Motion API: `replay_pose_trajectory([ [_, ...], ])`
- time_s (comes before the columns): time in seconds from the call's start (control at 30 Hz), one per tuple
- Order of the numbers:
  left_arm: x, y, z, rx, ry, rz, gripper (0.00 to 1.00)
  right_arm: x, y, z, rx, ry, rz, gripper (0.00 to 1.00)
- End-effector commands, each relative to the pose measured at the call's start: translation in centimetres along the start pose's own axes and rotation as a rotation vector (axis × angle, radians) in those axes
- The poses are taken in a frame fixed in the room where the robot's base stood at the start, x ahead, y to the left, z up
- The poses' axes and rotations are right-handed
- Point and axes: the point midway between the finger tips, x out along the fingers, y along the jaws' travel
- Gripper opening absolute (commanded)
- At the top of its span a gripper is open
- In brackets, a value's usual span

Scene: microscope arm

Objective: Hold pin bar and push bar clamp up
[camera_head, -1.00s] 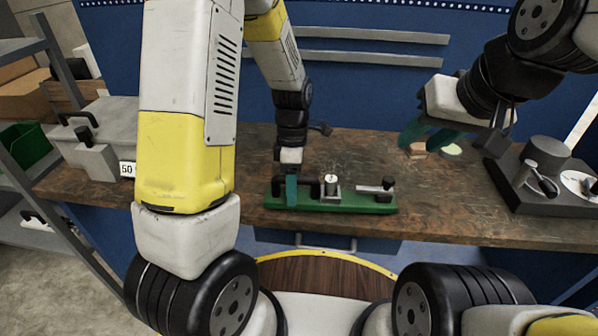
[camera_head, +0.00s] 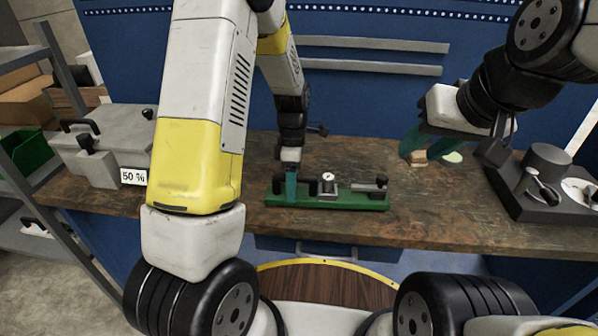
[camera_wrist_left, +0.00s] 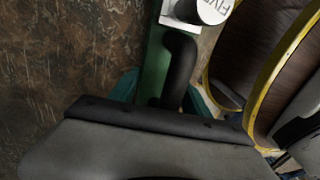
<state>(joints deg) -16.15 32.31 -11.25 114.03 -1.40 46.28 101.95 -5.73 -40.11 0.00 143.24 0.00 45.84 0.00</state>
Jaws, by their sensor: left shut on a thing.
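A long green base (camera_head: 340,202) lies on the workbench in the head view. It carries a black bar handle (camera_head: 308,181) at its left, a small round gauge-like part (camera_head: 328,177) in the middle, and a black-knobbed clamp lever (camera_head: 378,184) lying low at its right end. My left gripper (camera_head: 291,186) is at the base's left end. In the left wrist view its teal fingers (camera_wrist_left: 165,95) sit on both sides of the curved black bar (camera_wrist_left: 181,65) and are shut on it; the contact is partly hidden. My right gripper (camera_head: 427,142) is open above the bench, right of the base.
A small wooden block (camera_head: 418,158) and a pale disc (camera_head: 453,157) lie below my right gripper. A dark device with a lever (camera_head: 545,185) stands at the right, a grey case (camera_head: 105,140) at the left. The bench in front of the base is clear.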

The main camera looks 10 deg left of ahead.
Motion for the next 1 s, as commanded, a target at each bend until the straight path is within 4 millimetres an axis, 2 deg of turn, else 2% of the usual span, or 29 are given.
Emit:
replay_pose_trajectory([
  [0.43, 0.0, 2.3, -0.2, 0.0, -0.001, 0.001, 0.0, 0.0, 0.0, 0.0, 0.0, 0.0, 0.0, 0.36],
  [1.0, 0.1, 2.4, -0.3, 0.0, -0.001, 0.001, 0.0, 0.0, 0.0, 0.0, 0.0, 0.0, 0.0, 0.36],
])
